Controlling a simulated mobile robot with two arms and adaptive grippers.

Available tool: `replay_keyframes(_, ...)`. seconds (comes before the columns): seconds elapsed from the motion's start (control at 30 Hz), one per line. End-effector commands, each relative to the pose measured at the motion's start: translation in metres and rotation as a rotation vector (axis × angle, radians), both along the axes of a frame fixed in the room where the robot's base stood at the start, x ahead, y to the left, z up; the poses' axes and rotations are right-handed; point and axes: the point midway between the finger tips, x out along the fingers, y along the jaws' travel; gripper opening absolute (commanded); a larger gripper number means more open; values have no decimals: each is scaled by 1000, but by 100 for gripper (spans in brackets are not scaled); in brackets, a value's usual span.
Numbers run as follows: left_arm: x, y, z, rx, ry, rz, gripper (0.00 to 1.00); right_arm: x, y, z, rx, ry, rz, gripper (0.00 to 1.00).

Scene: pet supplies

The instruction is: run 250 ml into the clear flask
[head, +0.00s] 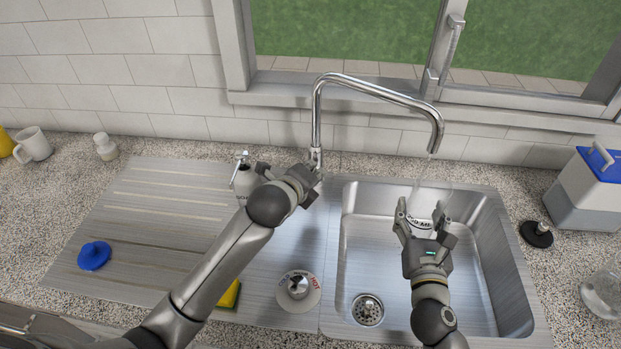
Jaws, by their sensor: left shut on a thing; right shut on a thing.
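The clear flask (431,194) is in the sink, below the spout of the chrome tap (363,84). My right gripper (424,213) is shut on the flask. Its glass is faint, and dark markings show between the fingers. A thin pale streak below the spout may be water; I cannot tell the level inside. My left gripper (305,174) is shut at the foot of the tap. What it holds is mostly hidden by the gripper, so I cannot make it out. A round knob with a HOT label (298,287) stands nearer on the steel deck.
The steel sink (367,259) has a drain (367,309).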

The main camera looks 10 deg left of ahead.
Motion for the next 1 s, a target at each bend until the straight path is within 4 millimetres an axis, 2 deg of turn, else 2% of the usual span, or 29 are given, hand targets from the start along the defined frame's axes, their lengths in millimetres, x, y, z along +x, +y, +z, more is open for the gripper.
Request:
replay_keyframes(0.07,4,1,8,-3,36,1,0,0,0,0,0,-1,0,35)
replay_keyframes(0.5,10,2,19,-27,234,0,0,0,0,0,0,-1,0,35)
replay_keyframes(1.0,10,2,20,-31,266,0,0,0,0,0,0,-1,0,35)
